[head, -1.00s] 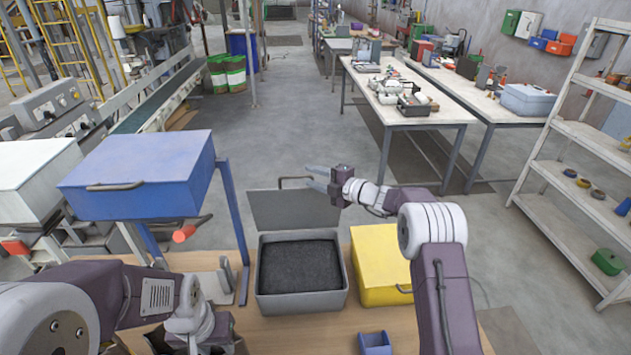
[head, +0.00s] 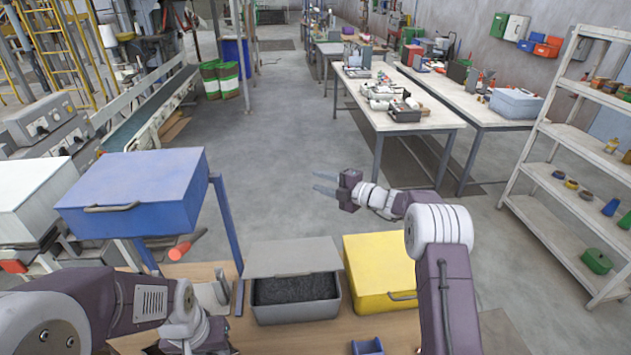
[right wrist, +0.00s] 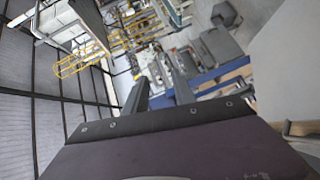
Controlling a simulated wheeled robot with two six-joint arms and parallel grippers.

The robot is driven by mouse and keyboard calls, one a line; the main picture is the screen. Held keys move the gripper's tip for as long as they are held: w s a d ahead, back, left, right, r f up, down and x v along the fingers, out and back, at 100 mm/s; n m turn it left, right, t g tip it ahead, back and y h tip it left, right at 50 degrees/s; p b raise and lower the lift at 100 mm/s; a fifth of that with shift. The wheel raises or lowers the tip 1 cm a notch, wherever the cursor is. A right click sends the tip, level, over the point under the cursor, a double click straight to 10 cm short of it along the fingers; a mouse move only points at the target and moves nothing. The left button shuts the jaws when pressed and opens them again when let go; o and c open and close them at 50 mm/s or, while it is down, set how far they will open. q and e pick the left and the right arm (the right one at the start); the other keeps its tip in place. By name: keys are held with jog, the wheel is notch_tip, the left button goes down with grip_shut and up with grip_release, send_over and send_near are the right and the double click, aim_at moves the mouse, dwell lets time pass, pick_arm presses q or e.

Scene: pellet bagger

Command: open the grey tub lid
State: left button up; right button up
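The grey tub (head: 297,312) stands on the wooden bench in the head view, with dark pellets (head: 295,289) showing in its front part. Its grey lid (head: 292,257) leans forward over the tub, with a gap under its front edge. The lid's handle is not visible. My right gripper (head: 325,183) is open and empty, in the air behind and above the lid, apart from it. Its two separated fingers (right wrist: 158,88) also show in the right wrist view with nothing between them. My left gripper (head: 212,338) is low at the bench's left; its fingers are unclear.
A yellow box (head: 378,268) stands close to the tub's right. A blue box (head: 135,195) on a blue frame rises at the left. A small blue bin (head: 367,347) lies at the front. Beyond the bench, the floor is clear up to a table (head: 400,118) and shelves (head: 560,180).

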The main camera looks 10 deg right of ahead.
jog(key=shift+s+d+r+p, duration=0.15)
jog(key=shift+d+r+p, duration=1.85)
jog(key=shift+p, duration=0.2)
